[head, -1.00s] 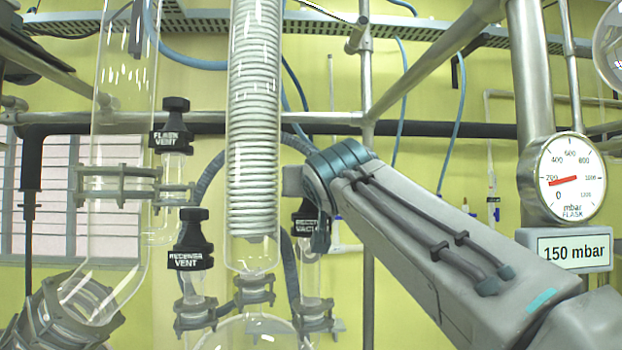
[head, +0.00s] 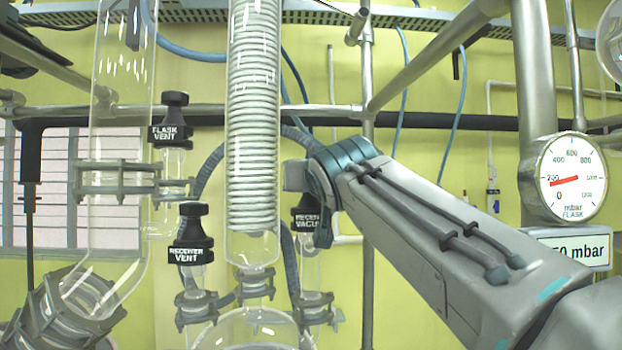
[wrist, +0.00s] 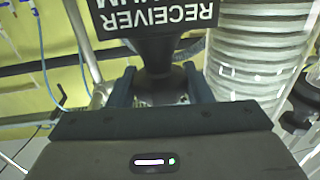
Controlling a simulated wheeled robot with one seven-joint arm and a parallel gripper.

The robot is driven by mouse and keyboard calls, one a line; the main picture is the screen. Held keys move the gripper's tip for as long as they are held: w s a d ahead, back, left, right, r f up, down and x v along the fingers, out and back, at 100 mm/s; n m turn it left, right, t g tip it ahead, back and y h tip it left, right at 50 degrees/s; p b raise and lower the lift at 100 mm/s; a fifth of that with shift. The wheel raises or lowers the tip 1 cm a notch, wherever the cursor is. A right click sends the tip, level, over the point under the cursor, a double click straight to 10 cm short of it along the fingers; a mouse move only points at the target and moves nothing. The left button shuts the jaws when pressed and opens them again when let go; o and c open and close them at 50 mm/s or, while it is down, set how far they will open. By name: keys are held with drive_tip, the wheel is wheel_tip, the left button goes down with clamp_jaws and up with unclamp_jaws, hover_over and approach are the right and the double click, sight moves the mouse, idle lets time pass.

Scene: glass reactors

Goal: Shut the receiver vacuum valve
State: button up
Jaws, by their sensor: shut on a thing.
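The receiver vacuum valve (head: 306,219) is a black knob with a white-lettered label, on a glass neck right of the coil condenser. My arm partly covers it in the head view. In the wrist view its label (wrist: 155,17) reads upside down at the top, and the dark knob stem (wrist: 158,55) runs down between my fingers. My gripper (wrist: 160,88) is shut on the valve knob, one finger on each side. The fingertips are hard to make out in the head view. The valve's inner position cannot be told.
The coil condenser (head: 253,130) stands close left of the valve. The receiver vent (head: 190,240) and flask vent (head: 171,125) are farther left. A flask gauge (head: 572,178) hangs at right above a mbar display (head: 590,250), partly hidden by my arm. Metal frame bars cross behind.

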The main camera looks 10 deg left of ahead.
drive_tip(key=shift+f+m+h, duration=0.1)
drive_tip(key=shift+m+h, duration=0.2)
drive_tip(key=shift+h, duration=0.1)
drive_tip(key=shift+a+f+m+t+h+b, duration=0.15)
drive_tip(key=shift+m+t+h+b, duration=0.25)
drive_tip(key=shift+m+h+b, duration=0.35)
drive_tip(key=h, duration=0.1)
drive_tip(key=m+h, duration=0.1)
drive_tip(key=h, duration=0.1)
drive_tip(key=m+h, duration=0.1)
drive_tip(key=shift+r+h, duration=0.25)
drive_tip(key=shift+m+h+p, duration=0.6)
drive_tip(key=shift+m+h, duration=0.25)
drive_tip(key=shift+h, duration=0.25)
drive_tip(key=o, duration=0.8)
drive_tip(key=shift+c, duration=0.2)
drive_tip(key=shift+d, duration=0.2)
